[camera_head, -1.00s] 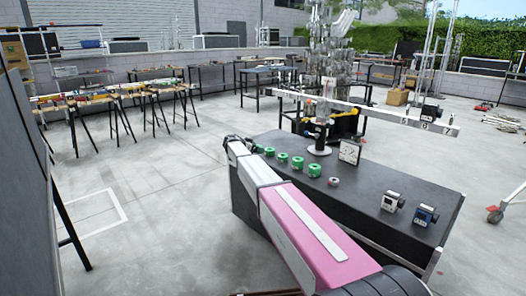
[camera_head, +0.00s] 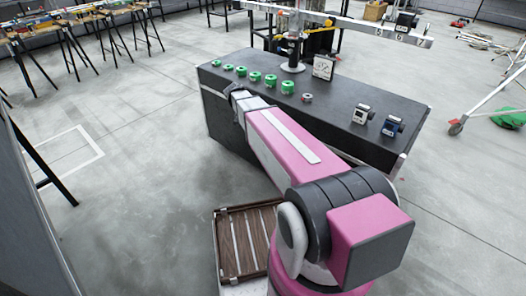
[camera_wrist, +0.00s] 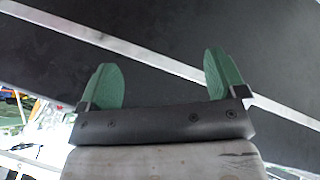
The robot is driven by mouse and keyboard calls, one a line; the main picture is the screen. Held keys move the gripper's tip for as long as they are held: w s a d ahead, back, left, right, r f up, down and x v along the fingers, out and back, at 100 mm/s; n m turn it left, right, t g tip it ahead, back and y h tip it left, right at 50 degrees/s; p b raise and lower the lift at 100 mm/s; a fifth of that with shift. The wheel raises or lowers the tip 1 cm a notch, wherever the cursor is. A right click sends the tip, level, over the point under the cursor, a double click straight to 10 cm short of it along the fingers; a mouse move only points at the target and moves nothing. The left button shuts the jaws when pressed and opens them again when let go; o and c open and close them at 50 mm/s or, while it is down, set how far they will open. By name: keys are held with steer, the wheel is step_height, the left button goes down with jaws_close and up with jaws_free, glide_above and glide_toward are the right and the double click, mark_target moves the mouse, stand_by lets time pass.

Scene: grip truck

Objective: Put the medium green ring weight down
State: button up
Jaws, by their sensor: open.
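Several green ring weights stand in a row on the black tabletop (camera_head: 345,94), growing larger from left to right. A medium green ring weight (camera_head: 255,76) stands near the middle of the row; I cannot tell exactly which ring the task means. My gripper (camera_head: 232,89) is at the table's near edge, in front of the row. In the wrist view, my gripper (camera_wrist: 163,82) has its two green-padded fingers wide apart, with nothing between them. No ring shows in that view, only dark surface and a pale edge strip.
A small grey ring (camera_head: 307,98) stands right of the green ones. A framed panel (camera_head: 323,66) and a post with a long beam (camera_head: 350,25) stand at the back.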

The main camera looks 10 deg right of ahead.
steer(key=s+f+n+g+y, duration=0.1)
steer(key=s+n+y, duration=0.4)
steer(key=s, duration=1.8)
steer(key=shift+s+f+g+y, duration=0.3)
steer(key=shift+s+f+y, duration=0.1)
steer(key=shift+f, duration=0.3)
